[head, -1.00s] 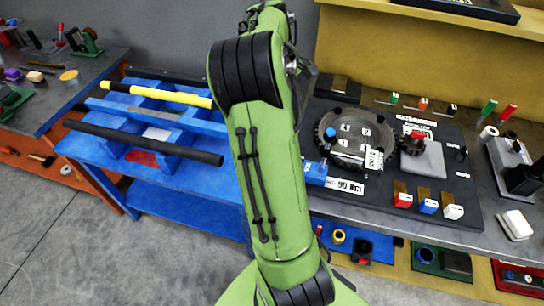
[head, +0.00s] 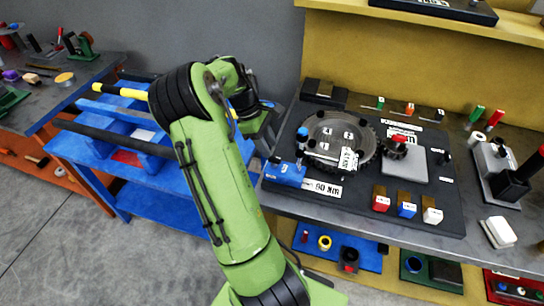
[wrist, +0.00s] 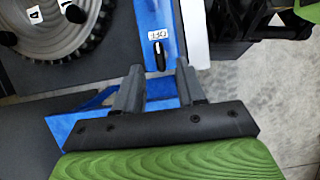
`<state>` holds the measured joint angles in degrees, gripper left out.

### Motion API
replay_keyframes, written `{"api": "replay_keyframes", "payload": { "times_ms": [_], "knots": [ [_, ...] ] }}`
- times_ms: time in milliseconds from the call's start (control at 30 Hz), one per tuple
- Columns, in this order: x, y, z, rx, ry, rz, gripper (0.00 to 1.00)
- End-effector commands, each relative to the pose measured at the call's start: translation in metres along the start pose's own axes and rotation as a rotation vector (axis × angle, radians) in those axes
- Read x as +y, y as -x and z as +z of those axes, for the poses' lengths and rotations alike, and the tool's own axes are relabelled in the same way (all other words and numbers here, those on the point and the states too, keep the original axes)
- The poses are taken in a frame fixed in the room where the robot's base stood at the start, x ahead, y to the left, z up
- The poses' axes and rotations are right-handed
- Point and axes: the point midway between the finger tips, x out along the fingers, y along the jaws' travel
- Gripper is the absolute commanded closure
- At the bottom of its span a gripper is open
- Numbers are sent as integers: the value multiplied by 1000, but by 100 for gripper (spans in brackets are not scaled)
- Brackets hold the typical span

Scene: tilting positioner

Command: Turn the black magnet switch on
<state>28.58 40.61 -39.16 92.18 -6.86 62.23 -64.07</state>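A small black lever (wrist: 159,57) stands on a blue block (wrist: 150,20) with a white number label, ahead of my gripper in the wrist view. In the head view the blue block (head: 285,173) sits at the front left of the black board, with a black knob (head: 275,160) on it. I take this black part as the switch; no on or off mark is readable. My gripper (wrist: 159,88) is open and empty, its two fingers apart and short of the lever in the picture. In the head view my gripper (head: 266,118) is left of the board, partly hidden by my arm.
A round toothed dial (head: 338,138) lies right of the blue block, with a blue knob (head: 302,134) at its left edge. Red, blue and white blocks (head: 406,206) stand at the board's front right. A blue rack (head: 150,175) with bars is on the left.

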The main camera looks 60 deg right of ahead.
Motion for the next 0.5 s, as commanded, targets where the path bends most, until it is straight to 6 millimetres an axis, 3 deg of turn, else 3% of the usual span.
{"api": "replay_keyframes", "payload": {
  "times_ms": [100,200,500],
  "knots": [
    [-1,-27,0,-2,-1,-4,61],
    [0,-39,0,-1,0,-2,61],
    [0,-45,0,1,1,0,61]
  ]
}}
